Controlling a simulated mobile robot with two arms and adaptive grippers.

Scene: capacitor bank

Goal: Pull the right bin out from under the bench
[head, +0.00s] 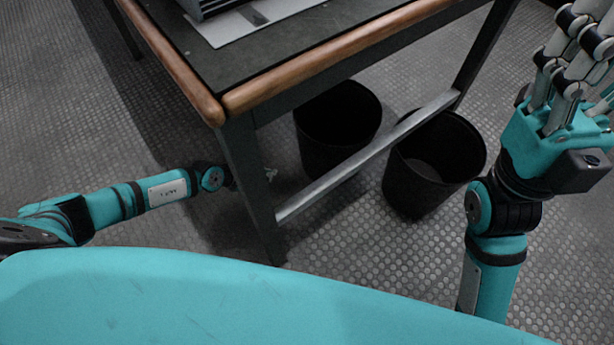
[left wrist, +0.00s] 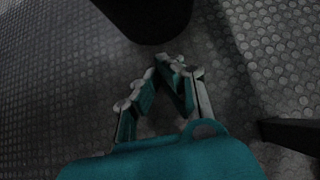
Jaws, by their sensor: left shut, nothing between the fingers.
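The right bin (head: 432,165), black, round and open-topped, stands upright on the floor at the bench's right end, with the bench's metal rail (head: 365,155) crossing its left side. My left gripper (head: 270,174) is low behind the near bench leg, mostly hidden in the head view. In the left wrist view my left gripper (left wrist: 172,62) has its fingertips together with nothing between them, just short of a black bin (left wrist: 145,15); I cannot tell for sure which bin. My right gripper (head: 583,45) is raised at the right edge, above and right of the right bin, its fingertips cut off.
The left bin (head: 337,128) stands under the bench, behind the rail. The bench (head: 300,67) has a wooden edge and a near leg (head: 250,190) beside my left wrist. A dark leg-like bar (left wrist: 290,134) shows in the left wrist view. Patterned floor (head: 350,265) in front is clear.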

